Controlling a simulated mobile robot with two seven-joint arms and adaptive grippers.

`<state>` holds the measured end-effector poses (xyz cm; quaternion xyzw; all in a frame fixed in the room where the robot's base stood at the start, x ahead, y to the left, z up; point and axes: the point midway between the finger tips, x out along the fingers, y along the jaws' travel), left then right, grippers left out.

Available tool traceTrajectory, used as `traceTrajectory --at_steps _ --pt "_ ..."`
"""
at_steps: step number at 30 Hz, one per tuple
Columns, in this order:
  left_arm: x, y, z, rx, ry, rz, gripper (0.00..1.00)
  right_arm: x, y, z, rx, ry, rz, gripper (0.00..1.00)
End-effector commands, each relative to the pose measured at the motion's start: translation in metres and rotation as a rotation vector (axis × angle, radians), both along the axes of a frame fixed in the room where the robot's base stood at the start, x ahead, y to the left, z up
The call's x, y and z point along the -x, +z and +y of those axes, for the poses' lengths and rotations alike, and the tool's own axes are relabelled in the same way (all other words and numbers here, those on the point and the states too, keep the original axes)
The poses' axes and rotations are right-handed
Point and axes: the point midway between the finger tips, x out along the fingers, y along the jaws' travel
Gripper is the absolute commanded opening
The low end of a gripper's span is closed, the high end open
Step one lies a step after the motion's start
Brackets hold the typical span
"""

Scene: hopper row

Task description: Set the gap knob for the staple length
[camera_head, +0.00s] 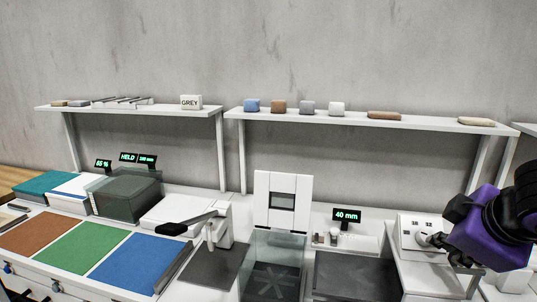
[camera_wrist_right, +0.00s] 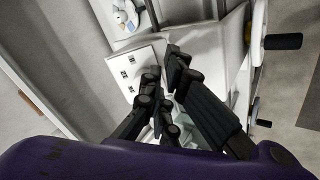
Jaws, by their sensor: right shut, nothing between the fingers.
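A white box with a sloped face (camera_head: 418,225) stands at the right of the head view. Its face carries small dark number marks, too small to read, and a round pale knob (camera_head: 423,239). My right gripper (camera_head: 441,246), on a purple wrist, is at the right side of this face, close to the knob. In the right wrist view the marked white face (camera_wrist_right: 128,68) lies just left of the fingertips (camera_wrist_right: 164,76). The gripper is shut with nothing in it. The fingers hide the knob there, and I cannot tell whether they touch it. My left gripper is not in view.
A display (camera_head: 346,215) reads 40 mm, left of the box. A dark plate (camera_head: 356,276) lies in front of it. A shelf (camera_head: 290,116) with small blocks runs above. Brown, green and blue mats (camera_head: 88,246) and a black-handled lever (camera_head: 190,222) are to the left.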

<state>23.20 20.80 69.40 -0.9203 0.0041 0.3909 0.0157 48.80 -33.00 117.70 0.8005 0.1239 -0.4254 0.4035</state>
Motion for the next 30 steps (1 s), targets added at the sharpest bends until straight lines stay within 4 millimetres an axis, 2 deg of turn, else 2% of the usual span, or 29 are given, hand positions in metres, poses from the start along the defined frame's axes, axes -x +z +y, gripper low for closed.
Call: traceTrajectory --at_steps 1,6,11,18,23,27,30 --pt "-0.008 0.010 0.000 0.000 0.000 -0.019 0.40 0.005 0.012 0.001 0.000 0.000 -0.009 0.00" --pt "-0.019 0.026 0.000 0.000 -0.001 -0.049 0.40 0.017 0.027 0.004 0.001 -0.001 -0.008 0.00" --pt "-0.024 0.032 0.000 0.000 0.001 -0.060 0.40 0.022 0.030 0.005 0.001 -0.001 -0.003 0.00" --pt "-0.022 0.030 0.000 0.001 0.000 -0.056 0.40 0.021 0.028 0.004 0.001 -0.002 0.000 0.00" --pt "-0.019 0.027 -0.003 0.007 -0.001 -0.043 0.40 0.015 0.041 -0.001 0.002 -0.003 -0.005 0.00" --pt "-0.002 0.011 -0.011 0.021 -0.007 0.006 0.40 0.010 0.051 -0.007 0.001 -0.002 -0.005 0.00" --pt "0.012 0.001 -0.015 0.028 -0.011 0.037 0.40 0.008 0.051 -0.009 -0.001 -0.001 -0.002 0.00"
